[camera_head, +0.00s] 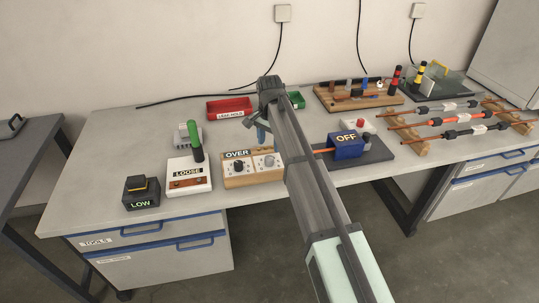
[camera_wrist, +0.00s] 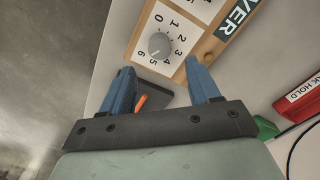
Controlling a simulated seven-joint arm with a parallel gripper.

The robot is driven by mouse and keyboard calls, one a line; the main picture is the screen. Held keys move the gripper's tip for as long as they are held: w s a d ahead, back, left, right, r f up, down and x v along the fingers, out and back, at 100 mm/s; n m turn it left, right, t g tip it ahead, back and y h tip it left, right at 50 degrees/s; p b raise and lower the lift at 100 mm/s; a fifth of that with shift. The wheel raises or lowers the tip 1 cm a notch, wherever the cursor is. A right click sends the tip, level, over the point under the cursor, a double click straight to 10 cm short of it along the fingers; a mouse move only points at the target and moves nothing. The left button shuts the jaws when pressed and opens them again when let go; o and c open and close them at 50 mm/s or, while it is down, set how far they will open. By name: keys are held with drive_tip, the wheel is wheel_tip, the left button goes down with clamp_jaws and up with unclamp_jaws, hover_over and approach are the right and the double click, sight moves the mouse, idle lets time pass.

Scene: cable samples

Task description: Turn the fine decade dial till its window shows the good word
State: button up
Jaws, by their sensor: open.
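A wooden decade box (camera_head: 252,181) stands near the front of the bench, with two grey dials on white number plates. Its window sign reads OVER (camera_head: 237,154). The left dial (camera_head: 238,167) and the right dial (camera_head: 268,161) both show in the head view. In the wrist view one dial (camera_wrist: 159,44), ringed by numbers from 0 to 6, lies just beyond my fingertips. Its exact pointer setting is too small to read surely. My gripper (camera_wrist: 160,66) is open and empty, its blue fingers apart. In the head view it hangs above the box's back right, one finger mostly hidden.
A LOOSE box with a green lever (camera_head: 195,142) and a LOW box (camera_head: 141,192) stand left. A blue OFF box (camera_head: 345,145) stands right, beyond my arm. A red bin (camera_head: 229,108) and a green bin (camera_head: 296,99) lie behind. Cable samples (camera_head: 450,120) rest at far right.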

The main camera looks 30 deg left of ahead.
sight(269, 157)
drive_tip(key=shift+f, duration=3.15)
drive_tip(key=c, duration=1)
drive_tip(key=shift+c, duration=0.2)
drive_tip(key=shift+n, duration=0.3)
drive_tip(key=n, duration=0.3)
drive_tip(key=shift+n, duration=2)
drive_tip(key=shift+a, duration=0.1)
